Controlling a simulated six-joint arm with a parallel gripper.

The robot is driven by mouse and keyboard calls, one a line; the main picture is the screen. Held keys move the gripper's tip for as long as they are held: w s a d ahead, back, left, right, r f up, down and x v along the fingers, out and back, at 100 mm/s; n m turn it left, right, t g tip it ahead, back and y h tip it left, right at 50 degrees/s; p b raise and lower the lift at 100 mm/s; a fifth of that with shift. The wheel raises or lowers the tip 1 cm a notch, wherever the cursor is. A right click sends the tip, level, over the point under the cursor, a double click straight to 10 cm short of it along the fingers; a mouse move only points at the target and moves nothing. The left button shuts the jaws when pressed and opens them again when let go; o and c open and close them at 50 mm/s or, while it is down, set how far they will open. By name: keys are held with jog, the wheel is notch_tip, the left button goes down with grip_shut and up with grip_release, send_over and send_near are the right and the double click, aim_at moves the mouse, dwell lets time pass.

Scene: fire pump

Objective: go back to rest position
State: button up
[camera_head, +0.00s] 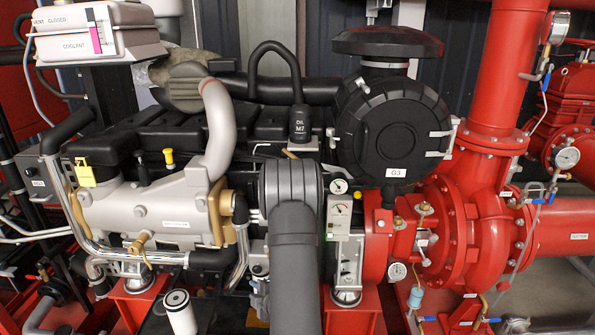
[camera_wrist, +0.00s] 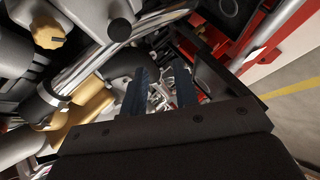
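In the wrist view, my gripper (camera_wrist: 161,88) shows two dark fingers standing apart with a gap between them. Nothing is clearly held in the gap; small metallic parts show in the background beyond it. I cannot make out my gripper in the head view. The fire pump set fills the head view, with a silver manifold (camera_head: 150,212) at left, a round black housing (camera_head: 392,128) marked G3 at centre right, and a red pump casing (camera_head: 480,235) at right.
In the wrist view, a chrome pipe (camera_wrist: 95,57), a gold knob (camera_wrist: 47,32) and brass-coloured parts (camera_wrist: 92,95) lie to the left of my gripper. A red frame (camera_wrist: 280,35) and open floor (camera_wrist: 295,110) with a yellow line show at right.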

jog(key=o, duration=0.4)
jog(key=shift+c, duration=0.2)
jog(key=o, duration=0.3)
jog(key=shift+s+a+m, duration=0.2)
jog(key=shift+a+m, duration=0.05)
jog(key=shift+m, duration=0.15)
jog(key=o, duration=0.8)
jog(key=m, duration=0.1)
jog(key=s+a+m+t, duration=0.1)
jog(key=m, duration=0.2)
jog(key=shift+s+a+r+t, duration=0.15)
jog(key=shift+s+r+t, duration=0.05)
jog(key=shift+r+t, duration=0.2)
jog(key=shift+o, duration=0.3)
jog(key=m, duration=0.2)
jog(key=s+m+t+h, duration=0.1)
jog(key=m, duration=0.1)
jog(key=s+m+t+h, duration=0.1)
jog(key=m, duration=0.1)
jog(key=shift+s+d+r+m, duration=0.1)
jog(key=shift+d+r+m, duration=0.1)
jog(key=shift+r+m, duration=0.15)
jog(key=s+d+r+m+t+h, duration=0.35)
jog(key=s+d+m+h, duration=0.2)
jog(key=m, duration=0.45)
jog(key=w, duration=0.9)
jog(key=shift+r+m+t+h, duration=0.15)
jog(key=shift+m+t+h, duration=0.2)
jog(key=shift+h, duration=0.1)
jog(key=shift+s, duration=0.15)
